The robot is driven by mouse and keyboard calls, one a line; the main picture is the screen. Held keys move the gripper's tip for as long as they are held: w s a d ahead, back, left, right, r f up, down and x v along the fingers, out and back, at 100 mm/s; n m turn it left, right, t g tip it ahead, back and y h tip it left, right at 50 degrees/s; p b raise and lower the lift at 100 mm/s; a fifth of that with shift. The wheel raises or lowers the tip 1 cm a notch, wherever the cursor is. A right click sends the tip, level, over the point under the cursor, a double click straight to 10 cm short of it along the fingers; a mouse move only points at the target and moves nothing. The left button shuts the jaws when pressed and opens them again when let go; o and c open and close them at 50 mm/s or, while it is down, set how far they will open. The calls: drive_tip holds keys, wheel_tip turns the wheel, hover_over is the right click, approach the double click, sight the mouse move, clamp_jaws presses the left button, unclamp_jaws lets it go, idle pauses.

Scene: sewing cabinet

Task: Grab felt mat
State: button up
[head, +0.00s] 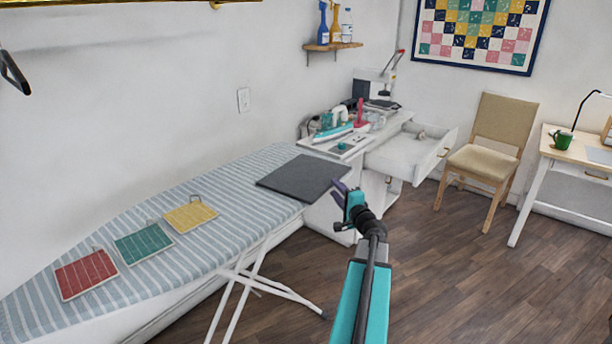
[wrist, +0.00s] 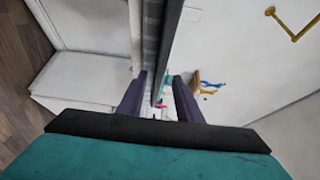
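The felt mat (head: 303,177) is a flat dark grey square. It lies on the right end of the striped ironing board (head: 240,180), and its right part juts past the board's end. My gripper (head: 347,192) is at the mat's right edge in the head view. In the wrist view the mat (wrist: 172,40) shows edge-on as a thin dark slab, reaching between the two purple fingers of my gripper (wrist: 160,98). The fingers are apart, with gaps visible beside the slab, so the gripper is open around the mat's edge. Whether a finger touches the mat is unclear.
Red (head: 86,273), green (head: 144,243) and yellow (head: 190,216) pads lie further left on the board. A white cabinet (head: 325,215) stands behind my gripper, with an open drawer (head: 408,158). A chair (head: 490,150) stands to the right. The wooden floor (head: 460,270) at right is clear.

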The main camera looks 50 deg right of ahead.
drive_tip(key=shift+w+d, duration=0.3)
drive_tip(key=shift+w, duration=0.05)
drive_tip(key=shift+c, duration=0.4)
clamp_jaws()
